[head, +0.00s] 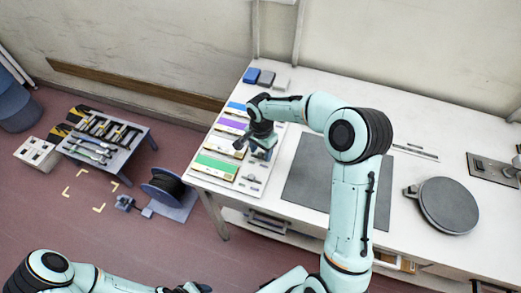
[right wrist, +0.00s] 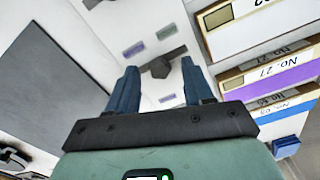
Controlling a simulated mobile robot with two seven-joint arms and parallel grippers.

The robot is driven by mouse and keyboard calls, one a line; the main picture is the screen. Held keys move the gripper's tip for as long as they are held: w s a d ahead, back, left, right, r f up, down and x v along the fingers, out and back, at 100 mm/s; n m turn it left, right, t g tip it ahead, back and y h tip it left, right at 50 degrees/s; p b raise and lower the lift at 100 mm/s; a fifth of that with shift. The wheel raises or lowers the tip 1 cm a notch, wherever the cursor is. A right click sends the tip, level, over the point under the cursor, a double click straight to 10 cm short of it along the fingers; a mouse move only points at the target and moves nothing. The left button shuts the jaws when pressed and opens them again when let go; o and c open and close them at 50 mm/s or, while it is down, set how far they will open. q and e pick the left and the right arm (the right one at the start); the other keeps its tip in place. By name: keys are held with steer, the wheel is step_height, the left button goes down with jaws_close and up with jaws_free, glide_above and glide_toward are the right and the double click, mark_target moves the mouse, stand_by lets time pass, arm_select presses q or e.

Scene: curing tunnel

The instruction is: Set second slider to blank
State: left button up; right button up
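A white slider panel (right wrist: 130,20) carries a dark rail with a dark knob (right wrist: 160,68) in the right wrist view. At the bottom edge, my left gripper (head: 193,288) shows only in part.
Binders or boxes with blue, purple, yellow and green (head: 215,167) labels stand left of the right gripper. A dark mat (head: 308,170) and a round dark plate (head: 447,204) lie to the right on the white table. A small tool table (head: 108,140) stands at left.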

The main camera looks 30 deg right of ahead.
mark_target(261, 154)
arm_select(q)
steer(key=shift+w+r+p, duration=0.4)
steer(key=shift+w+r, duration=0.15)
steer(key=shift+w, duration=0.05)
arm_select(e)
step_height(261, 154, up, 14)
steer(key=shift+f, duration=0.25)
arm_select(q)
steer(key=shift+a, duration=0.1)
arm_select(e)
steer(key=shift+a+f, duration=0.1)
